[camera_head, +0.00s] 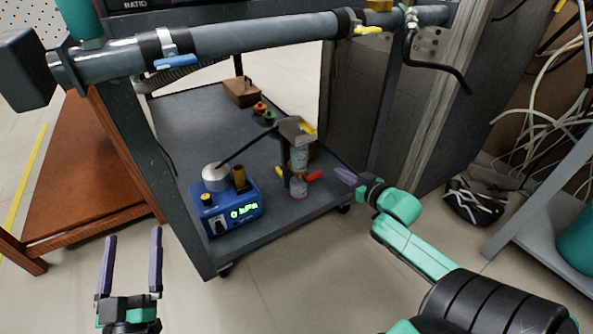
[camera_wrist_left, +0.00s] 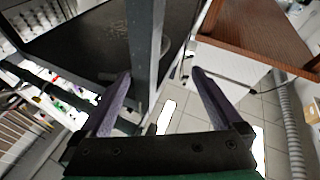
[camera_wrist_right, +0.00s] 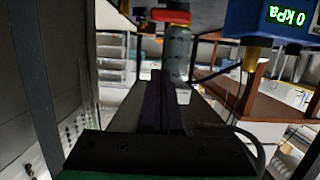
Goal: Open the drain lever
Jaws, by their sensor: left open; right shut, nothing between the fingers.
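A small clear cylinder (camera_head: 299,158) stands on the grey cart. A red lever (camera_head: 314,176) sticks out to its right and a yellow lever (camera_head: 281,172) to its left. A red handle (camera_wrist_right: 170,16) also shows above the cylinder (camera_wrist_right: 177,52) in the right wrist view. No label tells which is the drain lever. My right gripper (camera_head: 345,177) is shut and empty, just right of the red lever and apart from it in the head view. My left gripper (camera_head: 130,236) is open and empty, low at the left, away from the cylinder.
A blue pressure box (camera_head: 235,210) with a green display stands on the cart (camera_head: 185,120). A large pipe (camera_head: 260,37) with a blue lever (camera_head: 175,62) and a yellow lever (camera_head: 368,29) runs above. A cart post (camera_head: 140,140) rises near my left gripper. Floor in front is clear.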

